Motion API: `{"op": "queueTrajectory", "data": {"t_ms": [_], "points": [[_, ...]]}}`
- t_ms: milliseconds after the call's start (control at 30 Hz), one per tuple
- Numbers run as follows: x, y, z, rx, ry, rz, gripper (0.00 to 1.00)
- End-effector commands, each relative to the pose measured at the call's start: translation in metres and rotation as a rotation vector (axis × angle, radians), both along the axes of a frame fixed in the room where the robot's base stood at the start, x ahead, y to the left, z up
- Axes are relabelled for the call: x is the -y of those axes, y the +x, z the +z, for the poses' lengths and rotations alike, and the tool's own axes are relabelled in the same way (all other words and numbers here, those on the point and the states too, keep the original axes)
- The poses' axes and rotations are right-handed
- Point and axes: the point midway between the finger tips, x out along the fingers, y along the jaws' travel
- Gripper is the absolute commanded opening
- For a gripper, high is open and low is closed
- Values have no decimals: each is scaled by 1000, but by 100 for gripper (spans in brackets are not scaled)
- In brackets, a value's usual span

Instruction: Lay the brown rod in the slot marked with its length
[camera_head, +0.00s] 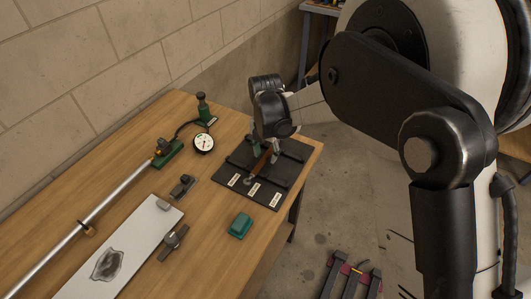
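The brown rod (261,163) is under my gripper, with a metal eye at its near end. It lies over or on a dark board (286,153); I cannot tell whether it sits in a slot. The board has black bars and three white labels (253,188) along its front edge, too small to read. My gripper (265,156) points down over the board, a finger on each side of the rod. Whether the fingers press on it is unclear. The rod's far end is hidden by my gripper.
A green block (240,225) sits in front of the board. Dark clamps (182,186), a stained white plate (146,229), a long metal tube (105,203) and a dial gauge (204,143) occupy the left side of the wooden table (213,210). A block wall stands behind.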

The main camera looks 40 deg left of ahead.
Motion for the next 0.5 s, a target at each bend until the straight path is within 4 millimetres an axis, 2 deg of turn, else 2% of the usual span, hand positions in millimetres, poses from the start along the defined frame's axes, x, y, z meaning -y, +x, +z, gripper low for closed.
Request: {"op": "queueTrajectory", "data": {"t_ms": [167,500], "points": [[0,0,23,0,0,0,36],[0,0,92,0,0,0,36]]}}
